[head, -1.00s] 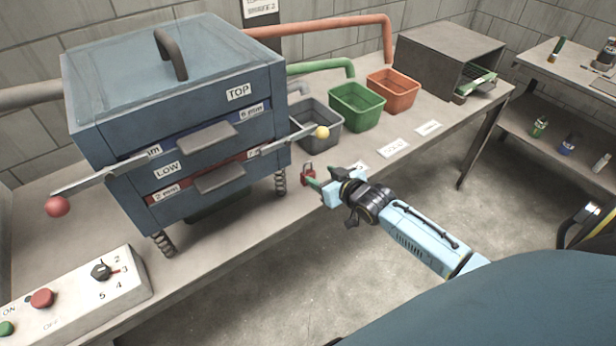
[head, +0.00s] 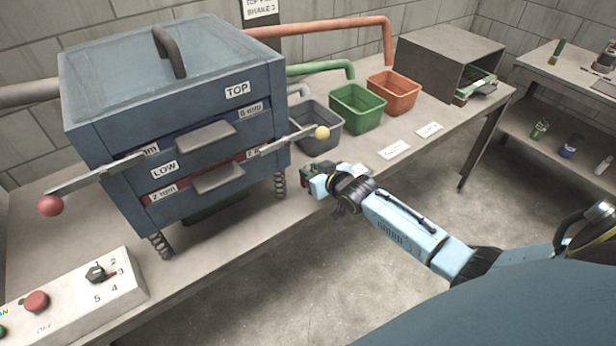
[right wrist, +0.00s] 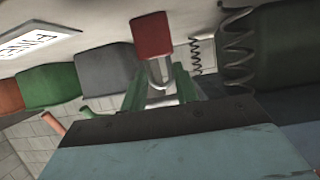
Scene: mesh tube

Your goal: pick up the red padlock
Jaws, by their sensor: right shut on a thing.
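The red padlock shows in the right wrist view (right wrist: 152,36), with its silver shackle (right wrist: 160,74) between my fingers and its red body beyond them. In the right wrist view, the green fingers of my right gripper (right wrist: 162,88) are shut on the padlock. The gripper is at the bench's front part, just right of the shaker's spring leg. My left gripper is out of view.
A blue shaker box (head: 200,75) on springs stands to the left, its yellow-tipped lever (head: 321,132) reaching out above my gripper. Grey (head: 318,128), green (head: 357,107) and orange (head: 394,92) bins stand behind. A control box (head: 75,297) is at the front left.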

